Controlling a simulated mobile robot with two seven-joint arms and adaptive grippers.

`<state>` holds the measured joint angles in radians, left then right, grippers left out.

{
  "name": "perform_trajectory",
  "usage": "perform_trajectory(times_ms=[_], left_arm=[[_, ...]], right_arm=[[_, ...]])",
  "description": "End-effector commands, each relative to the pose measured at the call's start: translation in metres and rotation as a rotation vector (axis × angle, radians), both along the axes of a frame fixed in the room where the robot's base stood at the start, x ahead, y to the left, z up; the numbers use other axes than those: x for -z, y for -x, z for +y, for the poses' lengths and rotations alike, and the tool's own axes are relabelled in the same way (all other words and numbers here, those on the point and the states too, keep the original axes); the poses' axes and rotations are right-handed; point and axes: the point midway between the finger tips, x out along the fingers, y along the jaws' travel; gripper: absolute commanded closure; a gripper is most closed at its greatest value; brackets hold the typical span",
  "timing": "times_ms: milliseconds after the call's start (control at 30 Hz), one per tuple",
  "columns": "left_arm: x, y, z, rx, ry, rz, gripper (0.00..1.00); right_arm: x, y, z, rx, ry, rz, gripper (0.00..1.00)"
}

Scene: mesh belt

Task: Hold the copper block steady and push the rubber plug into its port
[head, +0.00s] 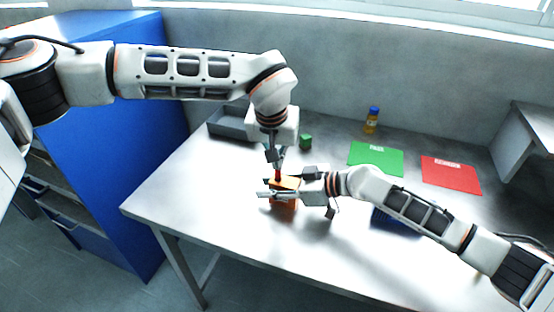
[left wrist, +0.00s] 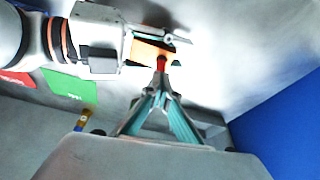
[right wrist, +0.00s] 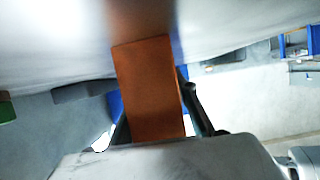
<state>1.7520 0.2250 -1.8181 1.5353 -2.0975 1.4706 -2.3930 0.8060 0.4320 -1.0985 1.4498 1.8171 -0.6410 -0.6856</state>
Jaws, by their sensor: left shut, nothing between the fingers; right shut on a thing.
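The copper block (head: 284,203) stands on the table near its middle, with a bright orange top. My right gripper (head: 280,189) is shut on it from the right side; the block (right wrist: 150,85) fills the middle of the right wrist view. The red rubber plug (head: 278,176) sits upright at the block's top; it also shows in the left wrist view (left wrist: 161,64). My left gripper (head: 277,167) points down from above, shut and empty, its tips at the plug's top. Whether they touch is unclear. The port is hidden, so the plug's depth cannot be told.
A grey bin (head: 229,124), a green cube (head: 306,142) and a bottle (head: 371,121) stand at the back. A green mat (head: 375,158) and a red mat (head: 452,175) lie at the right. A blue object (head: 396,222) is partly behind my right arm. The front-left table is clear.

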Motion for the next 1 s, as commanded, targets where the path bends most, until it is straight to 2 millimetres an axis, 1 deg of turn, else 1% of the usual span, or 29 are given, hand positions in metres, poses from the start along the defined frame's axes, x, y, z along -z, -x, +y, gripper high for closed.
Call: perform_trajectory(times_ms=[33, 200, 333, 600, 767, 833, 933, 1000], left_arm=[[0.010, 0.004, 0.003, -0.001, -0.010, 0.016, 1.00], [0.011, 0.005, 0.003, -0.001, -0.010, 0.019, 1.00], [0.006, 0.005, 0.003, -0.002, -0.010, 0.019, 1.00], [-0.019, 0.003, 0.002, -0.002, -0.008, 0.012, 1.00], [-0.026, 0.003, 0.002, -0.001, -0.007, 0.011, 1.00], [-0.031, 0.004, 0.002, -0.001, -0.005, 0.009, 1.00], [-0.045, 0.008, 0.002, 0.000, -0.005, 0.006, 1.00], [-0.058, 0.012, 0.003, 0.001, -0.006, 0.006, 1.00]], right_arm=[[-0.001, 0.001, 0.001, -0.004, -0.003, -0.002, 0.98], [-0.002, 0.001, 0.002, -0.004, -0.004, -0.002, 0.98], [-0.002, 0.001, 0.002, -0.004, -0.004, -0.002, 0.98], [-0.002, 0.001, 0.002, -0.004, -0.004, -0.002, 0.98], [-0.002, 0.001, 0.001, -0.002, -0.003, -0.001, 0.98], [-0.002, 0.001, 0.001, -0.002, -0.003, -0.001, 0.98], [-0.001, 0.001, 0.001, -0.002, -0.003, -0.001, 0.98], [-0.001, 0.000, 0.001, -0.002, -0.002, -0.001, 0.98]])
